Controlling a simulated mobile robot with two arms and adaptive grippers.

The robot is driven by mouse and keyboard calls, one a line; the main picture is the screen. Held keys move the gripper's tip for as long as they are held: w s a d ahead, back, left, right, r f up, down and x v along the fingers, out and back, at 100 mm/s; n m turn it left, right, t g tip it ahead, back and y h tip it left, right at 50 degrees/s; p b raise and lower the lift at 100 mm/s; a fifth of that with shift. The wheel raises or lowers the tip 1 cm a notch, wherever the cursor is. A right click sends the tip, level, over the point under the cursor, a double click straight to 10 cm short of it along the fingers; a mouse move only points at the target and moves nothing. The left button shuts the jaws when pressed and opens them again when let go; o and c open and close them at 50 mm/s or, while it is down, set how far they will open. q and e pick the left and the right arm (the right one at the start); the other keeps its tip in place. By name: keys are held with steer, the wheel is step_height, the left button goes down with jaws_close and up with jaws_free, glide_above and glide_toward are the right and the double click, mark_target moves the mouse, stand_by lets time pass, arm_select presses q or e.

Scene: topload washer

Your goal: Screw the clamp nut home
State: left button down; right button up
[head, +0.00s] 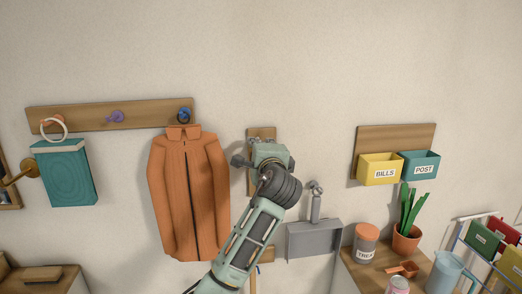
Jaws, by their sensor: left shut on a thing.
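My left gripper (264,148) reaches up from the bottom middle to a narrow upright wooden board (253,185) on the wall. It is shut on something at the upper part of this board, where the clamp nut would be. The gripper and wrist hide the nut, so its seating and thread cannot be seen. A wooden end of the board and a thin handle (253,278) show below, behind my forearm. My right gripper is not in view.
An orange jacket (186,190) hangs from a peg rail (80,115) close left of my arm. A grey dustpan (314,240) hangs close right. Yellow (378,164) and teal (421,163) boxes hang further right, above a cluttered wooden counter (362,277).

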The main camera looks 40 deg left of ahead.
arm_select(q)
steer(key=shift+n, duration=0.7)
steer(key=c, duration=1.9)
jaws_free()
steer(key=v, duration=1.2)
